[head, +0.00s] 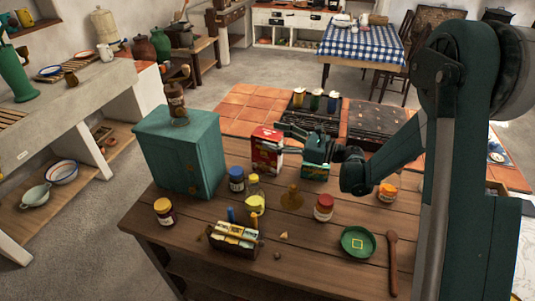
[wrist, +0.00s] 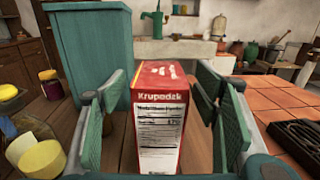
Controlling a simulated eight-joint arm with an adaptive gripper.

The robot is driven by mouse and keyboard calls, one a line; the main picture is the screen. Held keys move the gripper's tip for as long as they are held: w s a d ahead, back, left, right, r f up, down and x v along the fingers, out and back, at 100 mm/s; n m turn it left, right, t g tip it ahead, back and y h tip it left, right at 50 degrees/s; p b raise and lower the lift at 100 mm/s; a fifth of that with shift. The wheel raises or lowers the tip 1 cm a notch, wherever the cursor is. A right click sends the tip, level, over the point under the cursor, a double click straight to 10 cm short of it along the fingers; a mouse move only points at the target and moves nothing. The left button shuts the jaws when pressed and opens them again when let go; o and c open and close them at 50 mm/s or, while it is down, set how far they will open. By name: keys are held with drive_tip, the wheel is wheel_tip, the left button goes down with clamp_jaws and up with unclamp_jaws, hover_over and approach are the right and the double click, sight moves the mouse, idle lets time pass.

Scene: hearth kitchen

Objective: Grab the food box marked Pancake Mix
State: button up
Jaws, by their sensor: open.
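A red food box (head: 266,153) stands upright on the wooden table, right of the teal cabinet. In the wrist view the red box (wrist: 160,115) shows a side with the word "Krupadek" and a nutrition table; I cannot read "Pancake Mix" on it. My gripper (head: 281,136) is open at the red box, reaching in from the right. In the wrist view my finger pads stand on the left and right of the box, with a gap visible on the left. A green box (head: 315,171) stands below my gripper in the head view, partly hidden by it.
The teal cabinet (head: 180,155) stands left of the box. Jars (head: 236,179), a yellow-capped bottle (head: 254,195), a small crate (head: 234,243) and a green dish (head: 358,242) stand nearer. Free tabletop lies between several of them.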

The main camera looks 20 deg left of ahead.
drive_tip(key=shift+w+a, duration=0.15)
drive_tip(key=shift+a, duration=1.3)
drive_tip(key=c, duration=1.7)
drive_tip(key=shift+r+p, duration=1)
drive_tip(key=shift+r, duration=4)
